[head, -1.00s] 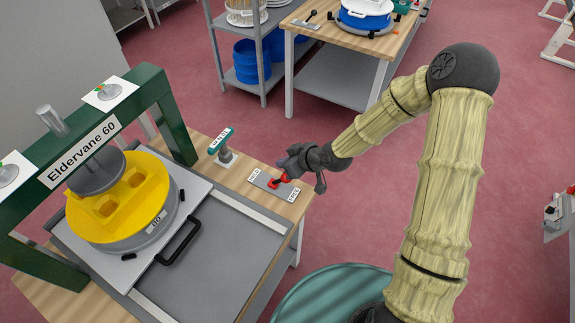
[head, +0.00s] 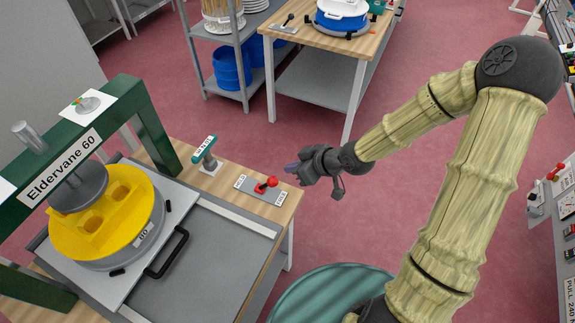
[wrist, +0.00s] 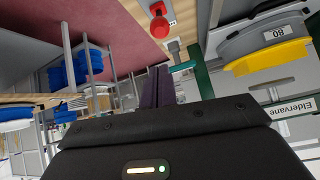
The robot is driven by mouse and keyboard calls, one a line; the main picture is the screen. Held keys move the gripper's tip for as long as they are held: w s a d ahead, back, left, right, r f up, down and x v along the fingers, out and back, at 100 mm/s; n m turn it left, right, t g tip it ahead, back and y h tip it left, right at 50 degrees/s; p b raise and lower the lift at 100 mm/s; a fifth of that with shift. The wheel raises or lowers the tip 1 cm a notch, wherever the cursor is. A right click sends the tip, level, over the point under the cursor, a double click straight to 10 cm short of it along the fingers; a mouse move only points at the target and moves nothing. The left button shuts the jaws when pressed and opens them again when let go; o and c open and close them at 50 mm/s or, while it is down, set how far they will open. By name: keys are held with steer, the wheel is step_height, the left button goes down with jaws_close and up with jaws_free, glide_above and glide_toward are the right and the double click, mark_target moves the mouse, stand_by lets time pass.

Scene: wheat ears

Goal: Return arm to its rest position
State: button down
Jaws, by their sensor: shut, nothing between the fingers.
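My gripper (head: 291,169) is shut and empty in the head view. It hangs in the air just right of the red-knobbed lever (head: 268,184) and is apart from it. My arm reaches in from the right with its elbow raised. In the wrist view my gripper's fingers (wrist: 157,88) point up the picture, close together with nothing between them. The red knob (wrist: 159,26) shows beyond the fingertips there. The lever's plate bears printed labels at both ends, one reading HOLD.
The green press (head: 150,120) labelled Eldervane 60 stands at left over a yellow mould (head: 70,238). A teal-handled lever (head: 205,150) stands on the wooden bench. A second table (head: 335,45) and a shelf with blue bins (head: 232,68) are behind. A control panel is at right.

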steer(key=shift+w, duration=0.1)
stand_by(0.4)
steer(key=s+d+r+m+h, duration=0.1)
steer(key=s+d+m+h, duration=0.15)
steer(key=d, duration=0.25)
steer(key=s+d+m+h, duration=0.1)
steer(key=d+m+h, duration=0.1)
steer(key=d+h, duration=0.3)
steer(key=s+d+r+m+g, duration=0.1)
steer(key=s+d+r+m, duration=0.6)
steer(key=r, duration=0.1)
steer(key=shift+d+g+h, duration=0.2)
steer(key=shift+g+h, duration=0.1)
steer(key=shift+h, duration=0.15)
steer(key=shift+a, duration=0.1)
